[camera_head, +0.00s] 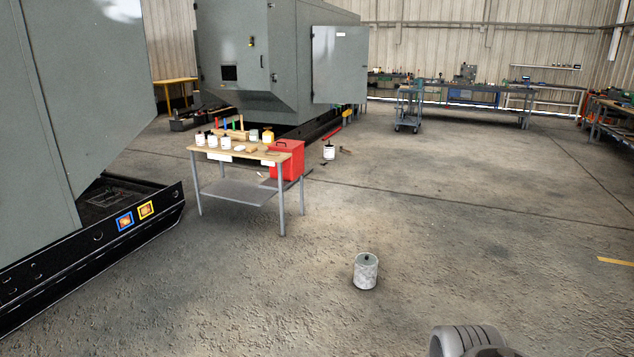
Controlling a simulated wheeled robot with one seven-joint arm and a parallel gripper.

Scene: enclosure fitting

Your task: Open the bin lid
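A small grey, mottled cylindrical bin (366,273) stands upright on the concrete floor, right of the middle and toward the front. Its top (361,260) is grey-green with a small dark knob-like spot near the centre. The lid looks to be on, but it is too small to tell for certain. A ribbed grey part of my arm shows at the bottom right edge. My gripper's fingers are not in view.
A wooden-topped workbench (240,186) with several cans and tools stands left of the bin. A large grey enclosure (70,95) on a black base fills the left. Another has an open door (340,65). A white can (329,152) stands beyond. Floor around the bin is clear.

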